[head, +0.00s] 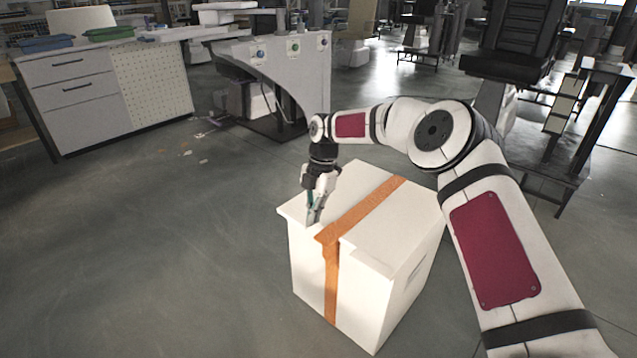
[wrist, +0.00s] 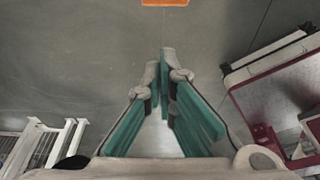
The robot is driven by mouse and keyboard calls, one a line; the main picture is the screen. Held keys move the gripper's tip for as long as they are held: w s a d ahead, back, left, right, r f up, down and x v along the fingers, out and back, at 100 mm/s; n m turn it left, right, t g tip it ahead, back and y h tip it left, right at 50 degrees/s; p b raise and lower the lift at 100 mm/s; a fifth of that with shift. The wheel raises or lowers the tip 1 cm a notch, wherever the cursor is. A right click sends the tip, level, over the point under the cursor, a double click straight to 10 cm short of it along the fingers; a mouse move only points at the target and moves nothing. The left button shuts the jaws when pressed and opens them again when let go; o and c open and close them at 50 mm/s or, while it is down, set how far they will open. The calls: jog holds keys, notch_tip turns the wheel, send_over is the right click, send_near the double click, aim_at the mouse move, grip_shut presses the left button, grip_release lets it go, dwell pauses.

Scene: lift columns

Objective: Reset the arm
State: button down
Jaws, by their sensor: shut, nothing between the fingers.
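My gripper (head: 313,215) is in the middle of the head view, at the end of my bent arm, with its fingers pointing down. It overlaps the far left part of the top of a white box with an orange band; I cannot tell whether it touches the box. In the wrist view, the two teal-padded fingers of my gripper (wrist: 167,58) come together at their tips, shut, with nothing seen between the tips. Grey surface shows beyond them.
The white box (head: 385,210) stands on the grey floor below my arm. A white drawer cabinet (head: 75,85) stands at the back left, with a blue tray (head: 46,43) and a green tray (head: 108,33) on top. Dark metal stands are at the right. The floor at left is mostly clear.

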jog(key=s+d+r+m+t+h, duration=0.1)
jog(key=s+d+r+m, duration=0.5)
jog(key=r, duration=0.3)
jog(key=s+d+r+m+h, duration=0.25)
jog(key=s+d+r, duration=0.25)
jog(key=s+r, duration=0.4)
jog(key=s+d+r+m+t, duration=0.1)
jog(key=s+d+r+m, duration=0.5)
jog(key=r, duration=0.3)
jog(key=s+d+r+m, duration=0.1)
jog(key=s+d+m, duration=0.25)
jog(key=s, duration=0.45)
jog(key=s+d+r+m, duration=0.1)
jog(key=s+d+m, duration=0.25)
jog(key=s, duration=0.45)
jog(key=s+d+f+m+y, duration=0.1)
jog(key=s+f+m, duration=0.25)
jog(key=s, duration=0.35)
jog(key=s+f+m+y, duration=0.1)
jog(key=s+f+m, duration=0.1)
jog(key=s+m, duration=0.3)
notch_tip(320, 180, up, 27)
jog(key=n+t+p, duration=0.1)
jog(key=t+p, duration=0.3)
jog(key=p, duration=2.1)
jog(key=shift+s+d+n, duration=0.3)
jog(key=shift+s, duration=0.15)
